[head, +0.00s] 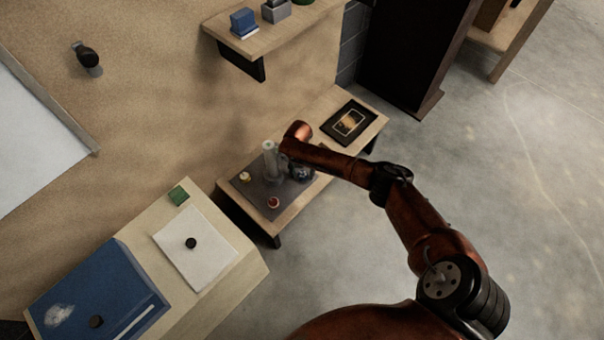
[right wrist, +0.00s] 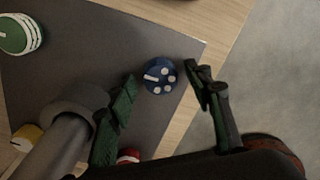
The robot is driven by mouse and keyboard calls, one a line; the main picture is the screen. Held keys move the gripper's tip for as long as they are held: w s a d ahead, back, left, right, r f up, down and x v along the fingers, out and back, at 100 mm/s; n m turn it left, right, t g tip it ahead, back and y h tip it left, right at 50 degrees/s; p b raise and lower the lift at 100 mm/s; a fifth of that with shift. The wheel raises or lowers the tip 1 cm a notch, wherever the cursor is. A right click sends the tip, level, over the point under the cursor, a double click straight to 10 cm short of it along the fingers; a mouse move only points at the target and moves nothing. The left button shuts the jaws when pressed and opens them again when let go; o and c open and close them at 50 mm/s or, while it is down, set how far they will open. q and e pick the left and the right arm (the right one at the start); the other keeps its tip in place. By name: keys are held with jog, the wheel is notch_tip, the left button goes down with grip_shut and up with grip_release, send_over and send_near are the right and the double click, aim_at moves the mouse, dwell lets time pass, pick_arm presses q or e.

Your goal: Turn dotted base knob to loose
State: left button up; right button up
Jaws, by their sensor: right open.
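The dotted knob (right wrist: 159,76) is blue with white dots and a white bar. It sits near the edge of a dark grey plate (right wrist: 110,35). My right gripper (right wrist: 162,80) is open, with one finger on each side of the knob in the right wrist view. I see gaps between the knob and both fingers; the height between them is hard to judge. In the head view my right gripper (head: 302,171) is over the plate (head: 259,192), and the blue knob cannot be made out clearly there. My left gripper is not in view.
A green striped knob (right wrist: 20,34), a yellow knob (right wrist: 27,137) and a red knob (right wrist: 128,156) are on the same plate. A grey post (right wrist: 58,145) stands close to my left-hand finger. A dark framed panel (head: 348,122) lies farther along the bench (head: 318,117).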

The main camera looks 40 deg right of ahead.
aim_at(301, 174)
notch_tip(301, 174, up, 12)
jog(key=shift+w+a+f, duration=0.2)
dwell(0.6)
